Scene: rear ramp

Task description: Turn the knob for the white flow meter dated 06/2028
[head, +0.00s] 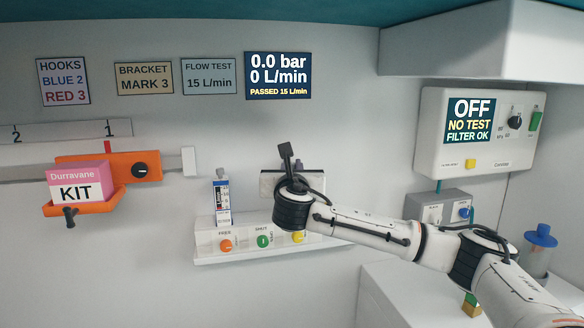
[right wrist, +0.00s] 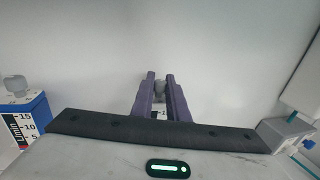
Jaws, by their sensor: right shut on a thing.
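My right gripper (head: 291,186) is at the wall in the head view, above the shelf, and its arm hides what it holds. In the right wrist view its two purple fingers (right wrist: 160,80) are shut on a small grey knob (right wrist: 160,86). Part of a scale marked 15 shows just below, between the fingers. A second flow meter (head: 222,202) stands left of the gripper; in the right wrist view a blue-bodied meter (right wrist: 32,112) with a grey knob on top is at the left. No date is readable. My left gripper is not in view.
The shelf (head: 210,246) carries orange, green and yellow buttons. A wall display (head: 278,75) reads 0.0 bar, 0 L/min, passed 15 L/min. A white control box (head: 430,150) reading OFF hangs at the right. An orange holder (head: 98,208) with a pink kit is at the left.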

